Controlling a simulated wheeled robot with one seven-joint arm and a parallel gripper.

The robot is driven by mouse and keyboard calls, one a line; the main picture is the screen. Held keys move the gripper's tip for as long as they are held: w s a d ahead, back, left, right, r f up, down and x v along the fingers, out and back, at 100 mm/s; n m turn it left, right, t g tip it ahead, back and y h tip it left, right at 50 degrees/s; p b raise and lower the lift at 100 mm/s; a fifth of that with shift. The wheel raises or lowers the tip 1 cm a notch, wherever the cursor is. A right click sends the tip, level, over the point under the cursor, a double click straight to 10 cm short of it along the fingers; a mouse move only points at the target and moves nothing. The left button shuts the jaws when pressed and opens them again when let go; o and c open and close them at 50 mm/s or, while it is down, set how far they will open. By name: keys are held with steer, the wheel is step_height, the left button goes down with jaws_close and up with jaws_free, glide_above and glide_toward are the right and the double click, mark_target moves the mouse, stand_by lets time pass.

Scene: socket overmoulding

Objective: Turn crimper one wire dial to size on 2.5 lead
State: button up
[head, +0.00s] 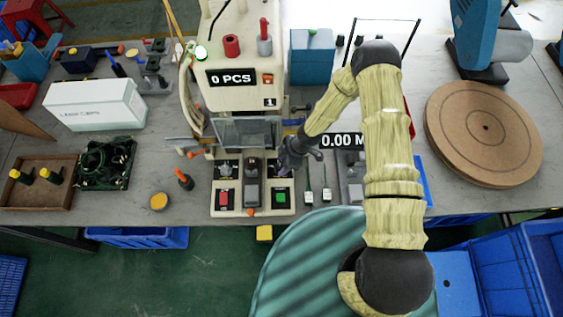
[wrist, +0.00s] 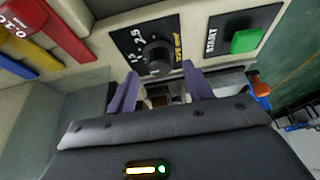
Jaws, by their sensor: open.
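The wire dial (wrist: 157,55) is a round black knob on a black plate on crimper one (head: 238,110). Its plate shows "2.5" at upper left, another figure beginning with "1", and small yellow lettering at right. I cannot tell which mark the knob points to. My gripper (wrist: 160,82) is open, its two purple fingers apart, with the knob just beyond and between their tips in the wrist view. No contact shows. In the head view my gripper (head: 287,160) is at the right front of the crimper and hides the dial.
A green START button (wrist: 246,41) sits right beside the dial; it also shows in the head view (head: 281,197). A red button (head: 224,199) is at the panel's left. Two leads with green-marked ends (head: 318,197) lie right of the crimper. A round brown board (head: 485,130) lies further right.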

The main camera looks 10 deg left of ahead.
steer(key=shift+a+f, duration=0.25)
steer(key=shift+f, duration=0.45)
steer(key=c, duration=1)
steer(key=shift+s+m, duration=0.1)
steer(key=shift+m, duration=0.2)
steer(key=m+t+b, duration=0.1)
steer(key=m+b, duration=0.1)
steer(key=m+t+b, duration=0.1)
steer(key=m+b, duration=0.2)
steer(key=shift+s+f, duration=0.1)
steer(key=shift+f, duration=0.1)
steer(key=m+b, duration=0.1)
steer(key=m+t+b, duration=0.1)
steer(key=m, duration=0.1)
steer(key=shift+s+a+m+t+h, duration=0.1)
steer(key=shift+m+t+h, duration=0.2)
steer(key=shift+r+m+t+h+b, duration=0.2)
steer(key=shift+m+t+h+b, duration=0.15)
steer(key=shift+m+b, duration=0.7)
steer(key=shift+m, duration=0.35)
